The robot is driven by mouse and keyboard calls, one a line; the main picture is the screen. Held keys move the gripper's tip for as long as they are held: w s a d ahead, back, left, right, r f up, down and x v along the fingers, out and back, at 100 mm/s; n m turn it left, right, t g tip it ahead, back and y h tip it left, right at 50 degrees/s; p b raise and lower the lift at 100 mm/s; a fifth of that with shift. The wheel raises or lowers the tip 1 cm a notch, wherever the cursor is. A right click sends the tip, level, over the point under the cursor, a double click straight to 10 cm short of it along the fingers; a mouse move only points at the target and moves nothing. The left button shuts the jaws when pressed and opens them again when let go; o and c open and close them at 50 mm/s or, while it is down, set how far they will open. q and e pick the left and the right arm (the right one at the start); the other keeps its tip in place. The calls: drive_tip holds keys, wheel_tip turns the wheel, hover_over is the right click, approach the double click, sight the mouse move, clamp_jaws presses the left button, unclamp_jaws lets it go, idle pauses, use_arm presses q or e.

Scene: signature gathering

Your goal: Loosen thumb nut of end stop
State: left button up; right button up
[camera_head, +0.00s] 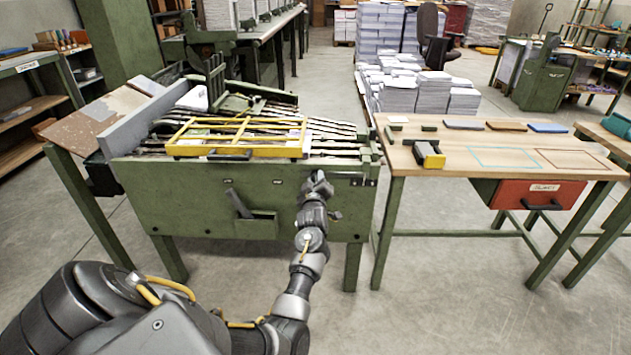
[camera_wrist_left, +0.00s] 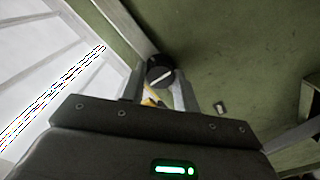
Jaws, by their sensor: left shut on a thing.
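The thumb nut is a dark round knob (camera_wrist_left: 160,72) with a pale line across its face, in the left wrist view. My left gripper (camera_wrist_left: 158,88) has one finger on each side of it and is shut on it. In the head view my left gripper (camera_head: 318,180) is at the right part of the green machine's front (camera_head: 200,190), just below its top edge, and hides the nut. A small yellowish piece shows between the fingers in the wrist view. I cannot make out the end stop clearly. My right gripper is not in view.
A yellow frame guard (camera_head: 240,138) lies over the machine's slatted top. A lever (camera_head: 238,203) sticks out of the machine's front, left of my arm. A wooden workbench (camera_head: 480,150) with a black-and-yellow block (camera_head: 429,154) stands to the right. The floor between is clear.

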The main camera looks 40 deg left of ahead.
use_arm(q)
drive_tip(key=o, duration=1)
drive_tip(key=shift+c, duration=0.2)
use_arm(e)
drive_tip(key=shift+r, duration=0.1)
use_arm(q)
drive_tip(key=shift+s+d, duration=0.15)
drive_tip(key=p+v, duration=0.1)
drive_tip(key=v, duration=0.9)
drive_tip(key=shift+s+d, duration=0.15)
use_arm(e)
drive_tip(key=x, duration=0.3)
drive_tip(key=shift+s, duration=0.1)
